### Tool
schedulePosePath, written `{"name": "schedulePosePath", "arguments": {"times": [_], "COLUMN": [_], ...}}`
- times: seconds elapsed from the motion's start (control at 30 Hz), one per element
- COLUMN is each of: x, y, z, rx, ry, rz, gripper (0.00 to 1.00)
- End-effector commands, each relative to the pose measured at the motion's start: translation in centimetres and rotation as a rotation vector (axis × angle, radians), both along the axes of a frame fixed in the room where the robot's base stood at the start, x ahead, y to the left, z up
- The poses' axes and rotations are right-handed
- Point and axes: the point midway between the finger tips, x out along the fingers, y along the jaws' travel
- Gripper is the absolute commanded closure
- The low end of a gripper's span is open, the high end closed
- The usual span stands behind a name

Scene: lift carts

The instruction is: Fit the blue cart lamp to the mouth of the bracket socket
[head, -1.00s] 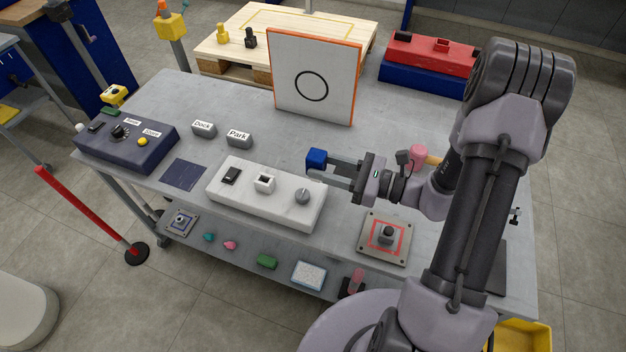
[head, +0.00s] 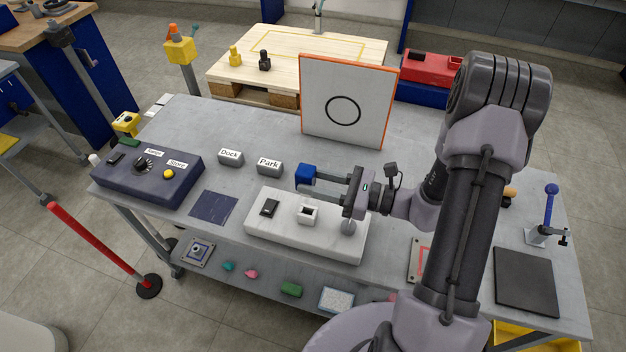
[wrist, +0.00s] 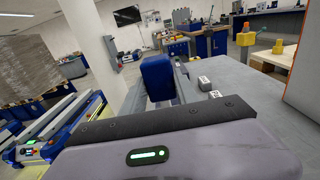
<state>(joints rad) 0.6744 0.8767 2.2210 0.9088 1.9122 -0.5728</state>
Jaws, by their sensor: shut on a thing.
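The blue cart lamp (head: 306,173) is held in my gripper (head: 310,182), whose fingers are shut on it. The lamp also shows in the wrist view (wrist: 158,78), between the fingers. The likely bracket socket is a small white square piece with a dark mouth (head: 307,213), on the white block (head: 340,238). In the head view the lamp appears just above and behind this socket, apart from it. The socket is not seen in the wrist view. How high the lamp is above the block cannot be told exactly.
On the block are a black switch (head: 269,207) and a grey knob (head: 348,227), partly behind my gripper. An upright white panel with a circle (head: 345,105) stands behind. Dock (head: 230,157) and Park (head: 268,165) labels and a dark control box (head: 150,175) lie left.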

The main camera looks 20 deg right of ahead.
Motion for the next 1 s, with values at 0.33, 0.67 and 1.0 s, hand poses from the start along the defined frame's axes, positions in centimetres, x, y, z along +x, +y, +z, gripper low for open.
{"name": "schedulePosePath", "arguments": {"times": [0.33, 0.67, 1.0], "x": [-0.1, -0.1, -0.1], "y": [-0.1, -0.1, -0.1], "z": [-1.2, -5.2, -5.5], "rx": [-0.001, -0.001, -0.001], "ry": [0.000, 0.000, 0.000], "rz": [-0.001, -0.001, -0.001], "gripper": [1.00, 1.00, 1.00]}}
